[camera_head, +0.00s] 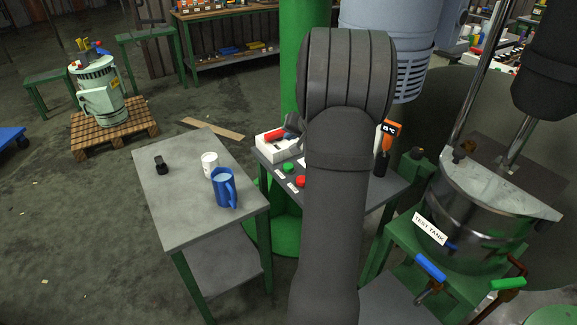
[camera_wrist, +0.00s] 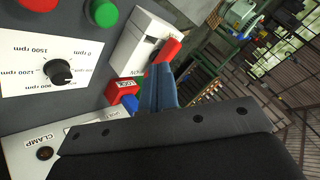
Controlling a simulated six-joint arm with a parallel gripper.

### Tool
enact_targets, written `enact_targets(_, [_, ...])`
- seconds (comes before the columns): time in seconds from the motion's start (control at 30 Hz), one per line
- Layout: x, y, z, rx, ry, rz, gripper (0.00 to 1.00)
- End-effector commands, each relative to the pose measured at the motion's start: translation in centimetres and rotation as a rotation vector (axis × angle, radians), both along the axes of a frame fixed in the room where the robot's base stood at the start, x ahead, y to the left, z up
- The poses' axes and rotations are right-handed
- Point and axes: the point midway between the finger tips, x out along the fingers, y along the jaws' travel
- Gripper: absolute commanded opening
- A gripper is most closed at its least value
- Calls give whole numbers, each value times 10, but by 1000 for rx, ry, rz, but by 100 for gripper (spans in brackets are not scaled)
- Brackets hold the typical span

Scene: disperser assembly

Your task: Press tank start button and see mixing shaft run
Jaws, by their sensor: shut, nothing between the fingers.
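The control panel (camera_wrist: 88,58) fills the left of the wrist view, with a green button (camera_wrist: 104,12), a red button (camera_wrist: 40,4) and a black speed knob (camera_wrist: 60,72) marked in rpm. In the head view the green button (camera_head: 288,168) and red button (camera_head: 300,181) show left of my arm. My gripper (camera_wrist: 163,70) is shut and empty, its fingertips by a white box (camera_wrist: 140,42) with a red lever (camera_wrist: 171,48); contact cannot be told. My arm hides it in the head view. The metal test tank (camera_head: 475,225) stands at right. Whether its shaft turns cannot be told.
Red and blue blocks (camera_wrist: 122,91) and a "CLAMP" label (camera_wrist: 39,138) lie near my fingers. A grey table (camera_head: 185,205) at left holds a blue jug (camera_head: 223,190), a white cup (camera_head: 209,162) and a small black part (camera_head: 161,165). A thermometer (camera_head: 386,138) stands right of my arm.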

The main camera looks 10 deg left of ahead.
Motion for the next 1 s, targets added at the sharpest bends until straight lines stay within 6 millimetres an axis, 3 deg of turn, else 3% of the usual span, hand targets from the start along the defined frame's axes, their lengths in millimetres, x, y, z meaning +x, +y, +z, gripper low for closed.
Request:
enact_targets(0.27, [0, 0, -7, 1, 2, -1, 0])
enact_targets(0.7, [0, 0, -64, -1, 3, -1, 0])
enact_targets(1.0, [0, 0, -87, 0, 1, -1, 0])
